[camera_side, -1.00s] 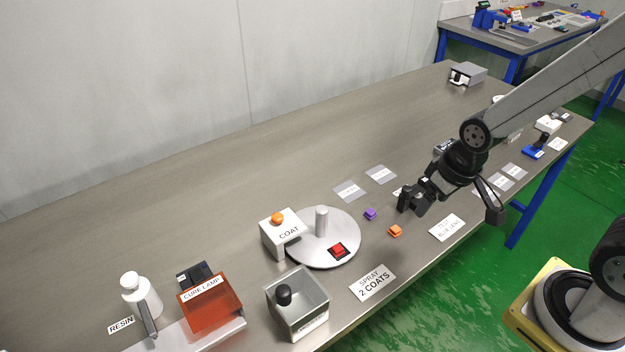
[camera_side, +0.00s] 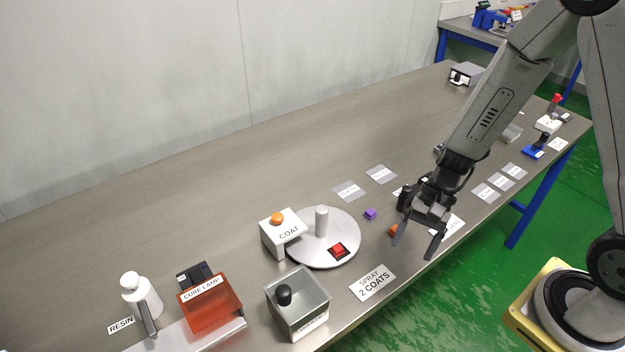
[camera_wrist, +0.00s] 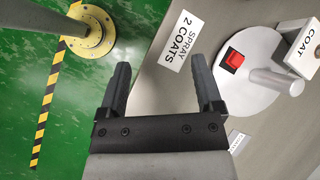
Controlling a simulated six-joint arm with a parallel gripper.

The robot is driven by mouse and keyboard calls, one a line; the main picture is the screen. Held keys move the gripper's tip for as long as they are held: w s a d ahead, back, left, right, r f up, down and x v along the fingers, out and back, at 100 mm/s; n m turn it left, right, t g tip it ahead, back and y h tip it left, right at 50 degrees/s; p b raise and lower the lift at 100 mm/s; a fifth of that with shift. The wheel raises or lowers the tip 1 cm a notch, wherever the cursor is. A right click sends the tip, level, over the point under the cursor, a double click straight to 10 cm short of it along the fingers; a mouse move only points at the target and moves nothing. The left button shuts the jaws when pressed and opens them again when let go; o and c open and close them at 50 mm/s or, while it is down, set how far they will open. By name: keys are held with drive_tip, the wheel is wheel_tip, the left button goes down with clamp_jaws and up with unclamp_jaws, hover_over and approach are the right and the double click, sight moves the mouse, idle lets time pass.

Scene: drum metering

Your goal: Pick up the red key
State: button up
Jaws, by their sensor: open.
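The red key (camera_side: 338,250) lies on a dark square on the round grey turntable (camera_side: 318,258), near its front right edge. In the wrist view the red key (camera_wrist: 235,60) is to the right of the fingers, beyond the right fingertip. My gripper (camera_side: 415,250) is open and empty, fingers pointing down, to the right of the turntable and apart from it. The wrist view shows its two spread fingers (camera_wrist: 160,64) with nothing between them.
An orange key (camera_side: 392,230), partly hidden by my gripper, and a purple key (camera_side: 370,214) lie right of the turntable. A grey open bin (camera_side: 298,310) stands in front. The back left of the table is clear.

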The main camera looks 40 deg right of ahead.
sight(346, 250)
drive_tip(key=w+f+m+t+y, duration=0.1)
drive_tip(key=m, duration=0.1)
drive_tip(key=w+a+f+m+y, duration=0.1)
drive_tip(key=m, duration=0.1)
drive_tip(key=w+f+m+t+y, duration=0.1)
drive_tip(key=m+y, duration=0.1)
drive_tip(key=shift+w+a+f+t, duration=0.1)
drive_tip(key=shift+w+a+t, duration=0.1)
drive_tip(key=shift+w+t, duration=0.15)
drive_tip(key=w+f+m+t, duration=0.1)
drive_tip(key=m, duration=0.1)
drive_tip(key=w+d+f+m+t, duration=0.1)
drive_tip(key=w+m+t, duration=0.1)
drive_tip(key=w+d+f+m+t+y, duration=0.1)
drive_tip(key=w+m+t, duration=0.1)
drive_tip(key=shift+w+d+f+m+t, duration=0.15)
drive_tip(key=shift+f+m+t, duration=0.1)
drive_tip(key=shift+f+m, duration=0.15)
drive_tip(key=shift+x, duration=1.3)
drive_tip(key=shift+r+x, duration=0.1)
drive_tip(key=shift+x, duration=1.2)
drive_tip(key=shift+r+x, duration=0.15)
drive_tip(key=shift+x, duration=1.2)
clamp_jaws()
